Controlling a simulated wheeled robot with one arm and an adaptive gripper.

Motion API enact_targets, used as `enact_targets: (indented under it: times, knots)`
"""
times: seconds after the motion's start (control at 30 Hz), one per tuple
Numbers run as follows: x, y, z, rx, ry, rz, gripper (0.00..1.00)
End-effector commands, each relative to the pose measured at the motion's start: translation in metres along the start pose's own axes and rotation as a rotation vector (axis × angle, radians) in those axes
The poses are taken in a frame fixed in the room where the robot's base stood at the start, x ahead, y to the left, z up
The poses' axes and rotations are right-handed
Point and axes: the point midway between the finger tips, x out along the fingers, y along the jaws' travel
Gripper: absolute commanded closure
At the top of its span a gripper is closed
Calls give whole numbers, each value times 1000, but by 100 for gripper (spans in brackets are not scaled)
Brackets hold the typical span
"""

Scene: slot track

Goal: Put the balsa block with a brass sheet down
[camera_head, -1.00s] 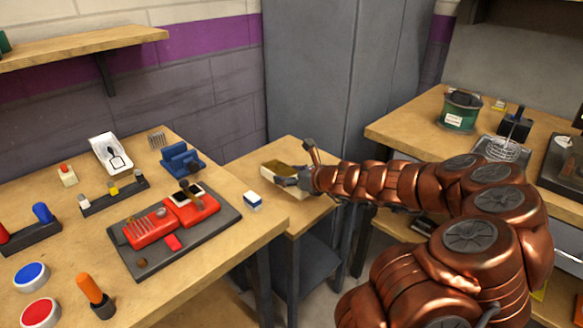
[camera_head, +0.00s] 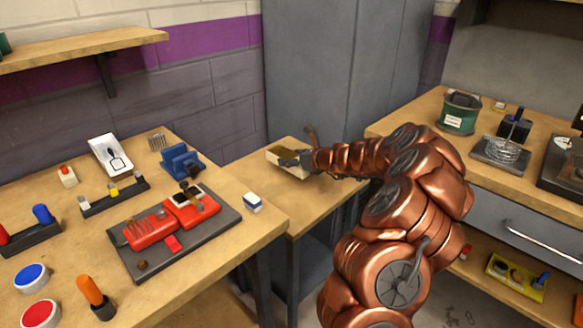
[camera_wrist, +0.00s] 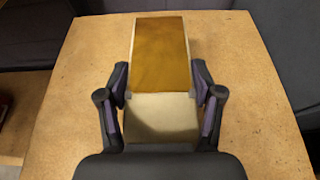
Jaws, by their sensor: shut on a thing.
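The balsa block (camera_wrist: 160,117) is pale wood with a brass sheet (camera_wrist: 160,52) across the far part of its top. My gripper (camera_wrist: 161,92) is shut on the block, with one dark finger against each long side. In the head view, the block (camera_head: 290,171) is over the small wooden table between the two benches, and my gripper (camera_head: 303,160) reaches it from the right. I cannot tell whether the block's underside touches the table.
The small table (camera_head: 318,190) is otherwise bare. A red device on a dark mat (camera_head: 225,238) and a blue vise (camera_head: 182,161) stand on that bench. A grey cabinet (camera_head: 310,80) rises behind.

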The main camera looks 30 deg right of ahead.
Motion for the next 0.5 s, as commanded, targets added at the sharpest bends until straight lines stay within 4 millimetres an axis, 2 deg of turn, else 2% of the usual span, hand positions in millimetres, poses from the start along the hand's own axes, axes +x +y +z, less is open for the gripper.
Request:
enact_targets:
  times: [0.27,0.5]
  knots:
    - [13,0,-31,4,1,1,70]
    - [13,0,-31,1,0,0,70]
